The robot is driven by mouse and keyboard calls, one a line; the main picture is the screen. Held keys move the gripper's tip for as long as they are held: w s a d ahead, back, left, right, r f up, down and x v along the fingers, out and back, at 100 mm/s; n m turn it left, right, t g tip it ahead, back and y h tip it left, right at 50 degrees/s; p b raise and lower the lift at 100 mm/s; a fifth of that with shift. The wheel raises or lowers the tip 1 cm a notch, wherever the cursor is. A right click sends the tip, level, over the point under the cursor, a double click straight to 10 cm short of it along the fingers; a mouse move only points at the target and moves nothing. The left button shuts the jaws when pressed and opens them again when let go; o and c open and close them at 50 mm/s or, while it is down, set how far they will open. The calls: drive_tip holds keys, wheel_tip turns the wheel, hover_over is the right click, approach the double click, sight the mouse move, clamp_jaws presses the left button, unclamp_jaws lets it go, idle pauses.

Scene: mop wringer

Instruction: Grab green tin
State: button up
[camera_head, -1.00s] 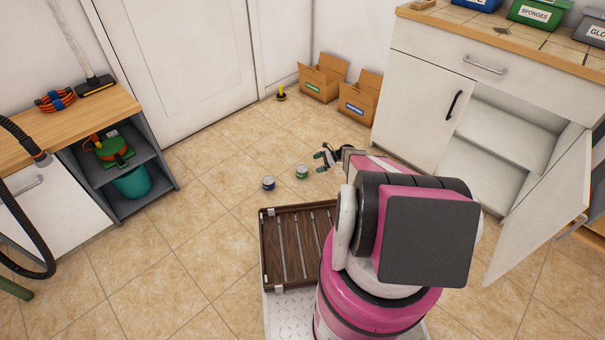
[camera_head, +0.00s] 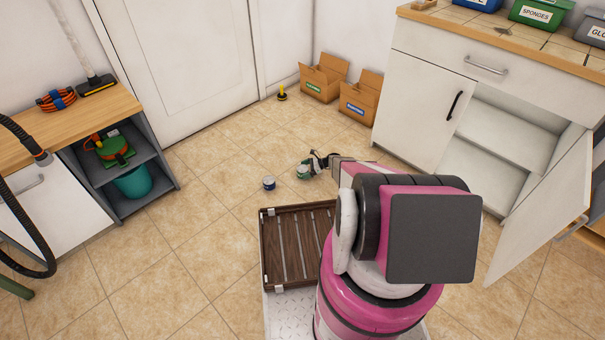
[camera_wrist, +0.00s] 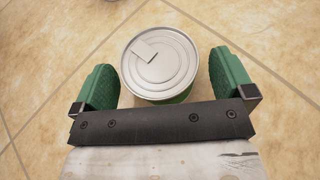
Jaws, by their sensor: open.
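The green tin (camera_head: 303,172) stands upright on the tiled floor in the head view. In the wrist view the tin (camera_wrist: 160,62) shows its silver lid with a pull tab and a strip of green side. My gripper (camera_wrist: 160,80) is open, with one green finger on each side of the tin and a visible gap at each side. In the head view my gripper (camera_head: 308,165) is down at the tin and partly covers it. A blue tin (camera_head: 269,183) stands on the floor to the left of the green tin.
A brown slatted tray (camera_head: 285,204) lies at my front, nearer than the tins. Two cardboard boxes (camera_head: 324,79) stand by the back wall. An open cabinet door (camera_head: 541,222) juts out at the right. The floor left of the tins is clear.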

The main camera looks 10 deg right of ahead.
drive_tip(key=shift+x, duration=0.95)
drive_tip(key=c, duration=1.1)
drive_tip(key=shift+o, duration=0.2)
